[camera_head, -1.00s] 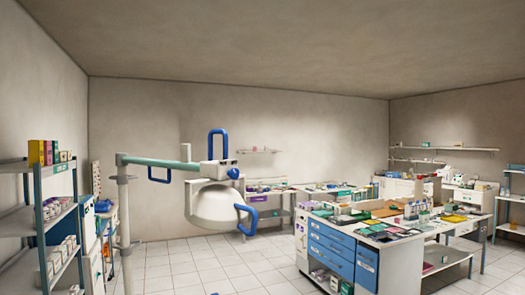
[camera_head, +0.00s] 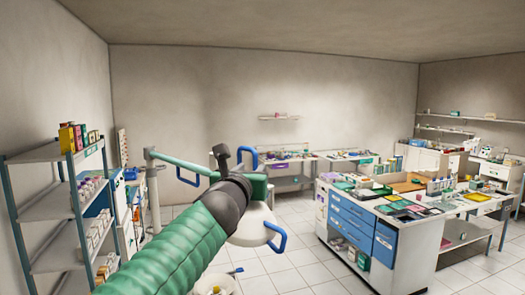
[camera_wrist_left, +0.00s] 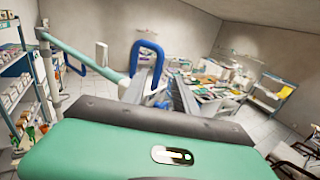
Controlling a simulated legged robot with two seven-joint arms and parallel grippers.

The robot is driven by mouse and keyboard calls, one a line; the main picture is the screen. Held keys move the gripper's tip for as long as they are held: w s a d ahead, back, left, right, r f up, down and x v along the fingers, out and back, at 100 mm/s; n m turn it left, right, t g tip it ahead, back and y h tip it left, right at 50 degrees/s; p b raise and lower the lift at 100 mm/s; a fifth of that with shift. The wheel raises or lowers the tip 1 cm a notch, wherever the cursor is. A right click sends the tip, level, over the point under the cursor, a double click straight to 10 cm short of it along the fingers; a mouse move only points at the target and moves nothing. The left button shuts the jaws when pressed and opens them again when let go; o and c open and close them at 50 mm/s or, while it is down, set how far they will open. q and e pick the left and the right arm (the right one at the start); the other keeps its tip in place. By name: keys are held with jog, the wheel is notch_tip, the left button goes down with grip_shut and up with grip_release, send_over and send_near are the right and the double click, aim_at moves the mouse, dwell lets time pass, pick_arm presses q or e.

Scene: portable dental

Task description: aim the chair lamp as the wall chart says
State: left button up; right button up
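The chair lamp's white head (camera_head: 252,233) hangs from a green arm on a pale pole (camera_head: 154,190). Blue loop handles show at its side (camera_head: 278,238) and top (camera_head: 253,158). My left gripper (camera_head: 233,153) is in front of the lamp and covers part of it. Its two dark fingers stand apart with nothing visibly held. In the left wrist view, an upright blue handle (camera_wrist_left: 147,46) shows beyond and between the fingertips; I cannot tell if they touch it. A narrow pale panel with dark marks (camera_head: 122,147) is at the left; I cannot read it. My right gripper is out of view.
A metal shelf (camera_head: 45,154) with boxes and bottles stands at the left. A blue-drawered counter (camera_head: 350,235) covered with items stands at the right. A white bowl-like thing (camera_head: 205,279) is low in front. Tiled floor (camera_head: 290,265) is clear between lamp and counter.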

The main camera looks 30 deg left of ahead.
aim_at(256, 163)
pick_arm(q)
jog(key=p+x, duration=0.3)
jog(key=x, duration=0.2)
jog(key=p+x, duration=0.4)
jog(key=x, duration=0.1)
jog(key=shift+a+r, duration=0.15)
jog(key=shift+a, duration=0.1)
jog(key=shift+w+a, duration=0.2)
jog(key=shift+w, duration=0.05)
jog(key=shift+d, duration=0.1)
jog(key=shift+c, duration=0.4)
jog(key=shift+s+d, duration=0.1)
jog(key=shift+d, duration=0.05)
grip_shut()
